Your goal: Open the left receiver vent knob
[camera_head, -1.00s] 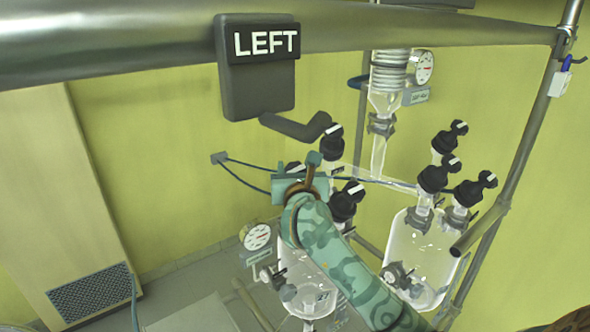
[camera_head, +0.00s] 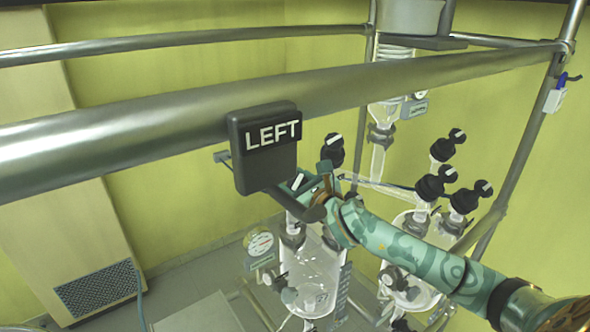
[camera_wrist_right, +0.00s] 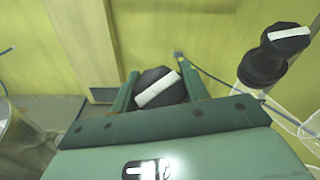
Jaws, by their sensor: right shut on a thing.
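The left glass receiver (camera_head: 312,278) stands below the black LEFT sign box (camera_head: 268,165). A black knob with a white stripe (camera_wrist_right: 158,88) sits between the two fingers of my right gripper (camera_wrist_right: 160,92) in the right wrist view; its stripe runs diagonally. The gripper is shut on this knob. In the head view my right gripper (camera_head: 312,190) reaches in from the right, on top of the left receiver, and the sign box partly hides it. The knob's white stripe (camera_head: 298,182) shows beside the box. My left gripper is not in view.
A second black knob (camera_head: 333,148) stands close behind my gripper; a similar knob (camera_wrist_right: 280,50) is at the right in the wrist view. A thick metal rail (camera_head: 180,115) crosses in front. The right receiver (camera_head: 410,285) carries several black knobs. A pressure gauge (camera_head: 258,243) is lower left.

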